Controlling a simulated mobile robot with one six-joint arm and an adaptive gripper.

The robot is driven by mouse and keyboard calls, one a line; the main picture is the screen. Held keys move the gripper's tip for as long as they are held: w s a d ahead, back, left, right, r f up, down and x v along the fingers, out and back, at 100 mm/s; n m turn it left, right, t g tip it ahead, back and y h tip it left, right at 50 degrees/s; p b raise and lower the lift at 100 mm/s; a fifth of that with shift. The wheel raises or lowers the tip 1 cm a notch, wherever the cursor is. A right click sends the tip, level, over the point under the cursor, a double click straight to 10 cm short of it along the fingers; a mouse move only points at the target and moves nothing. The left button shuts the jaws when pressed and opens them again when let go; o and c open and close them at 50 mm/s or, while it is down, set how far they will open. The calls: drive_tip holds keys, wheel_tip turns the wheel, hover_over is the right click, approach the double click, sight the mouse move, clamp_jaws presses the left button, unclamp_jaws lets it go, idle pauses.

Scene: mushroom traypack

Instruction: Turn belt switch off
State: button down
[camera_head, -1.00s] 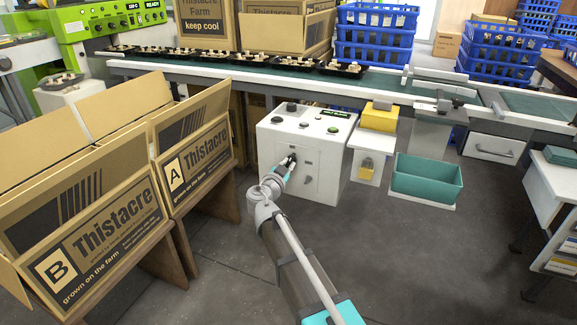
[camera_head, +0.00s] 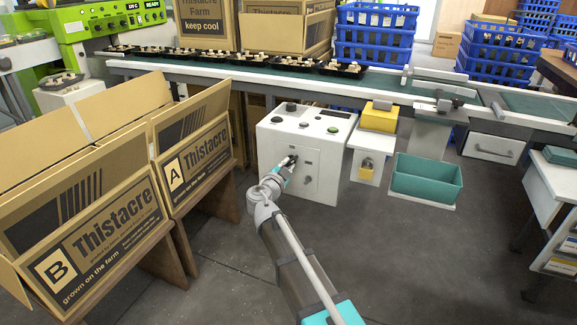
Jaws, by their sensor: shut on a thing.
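The white control box (camera_head: 270,139) stands in front of the conveyor, with a panel door on its front face. My gripper (camera_head: 292,161) is at the upper left of this front face, shut on the belt switch, which is mostly hidden by the fingers. A second dark handle or knob (camera_head: 308,180) is lower right on the front and is apart from my gripper. The small display (camera_head: 336,114) on the box top is dark. The conveyor belt (camera_head: 230,66) runs behind, carrying several dark trays of mushrooms (camera_head: 300,64) at its left part.
Open cardboard boxes A (camera_head: 205,160) and B (camera_head: 95,240) stand left of my arm. The floor (camera_head: 430,270) at front right is clear.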

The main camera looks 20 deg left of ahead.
drive_tip(key=m, duration=0.6)
idle(0.3)
drive_tip(key=c, duration=0.7)
unclamp_jaws()
drive_tip(key=shift+s, duration=0.15)
drive_tip(key=shift+s+a, duration=0.15)
drive_tip(key=shift+s, duration=1.55)
drive_tip(key=shift+s+a, duration=0.1)
drive_tip(key=shift+s, duration=1.55)
